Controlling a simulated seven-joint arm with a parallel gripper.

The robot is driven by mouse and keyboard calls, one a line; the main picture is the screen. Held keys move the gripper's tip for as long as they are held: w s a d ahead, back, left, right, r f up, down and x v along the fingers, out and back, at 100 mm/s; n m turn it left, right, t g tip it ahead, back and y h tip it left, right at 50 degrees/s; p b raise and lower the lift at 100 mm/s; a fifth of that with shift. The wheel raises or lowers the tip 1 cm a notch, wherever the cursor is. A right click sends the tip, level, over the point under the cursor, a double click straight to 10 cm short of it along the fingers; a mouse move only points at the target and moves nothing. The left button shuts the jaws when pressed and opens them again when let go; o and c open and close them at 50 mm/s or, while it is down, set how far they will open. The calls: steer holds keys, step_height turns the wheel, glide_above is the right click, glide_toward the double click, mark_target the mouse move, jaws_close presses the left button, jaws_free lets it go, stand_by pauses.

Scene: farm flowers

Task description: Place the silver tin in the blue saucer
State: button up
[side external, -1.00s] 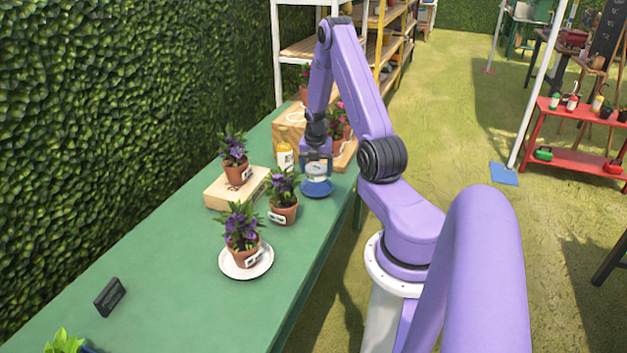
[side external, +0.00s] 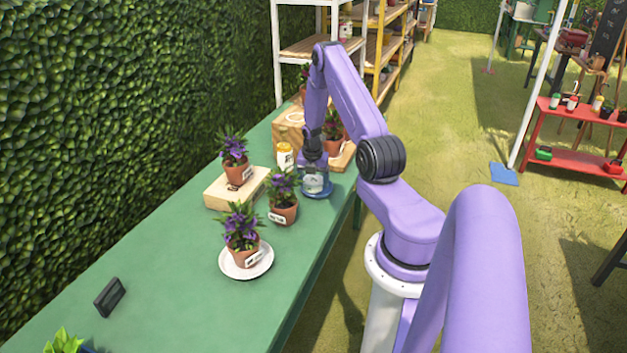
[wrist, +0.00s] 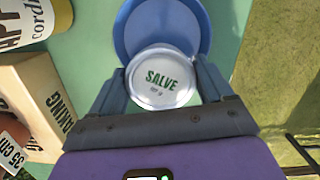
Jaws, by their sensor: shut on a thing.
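The silver tin (wrist: 162,80), with a lid marked SALVE, is between the two fingers of my gripper (wrist: 162,88), which is shut on it. The blue saucer (wrist: 130,38) shows around and behind the tin in the wrist view, and the tin overlaps its near part. In the side view my gripper (side external: 315,180) is low over the saucer (side external: 317,195) near the table's right edge, with the tin (side external: 314,184) at saucer level. I cannot tell whether the tin touches the saucer.
A yellow-capped bottle (side external: 285,157) stands close left of my gripper. A potted purple flower (side external: 284,208) is just in front. Another pot stands on a wooden block (side external: 215,192), and one on a white saucer (side external: 262,266). The green table's (side external: 170,300) front is mostly clear.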

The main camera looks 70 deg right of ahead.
steer(key=shift+f, duration=0.45)
steer(key=o, duration=1.1)
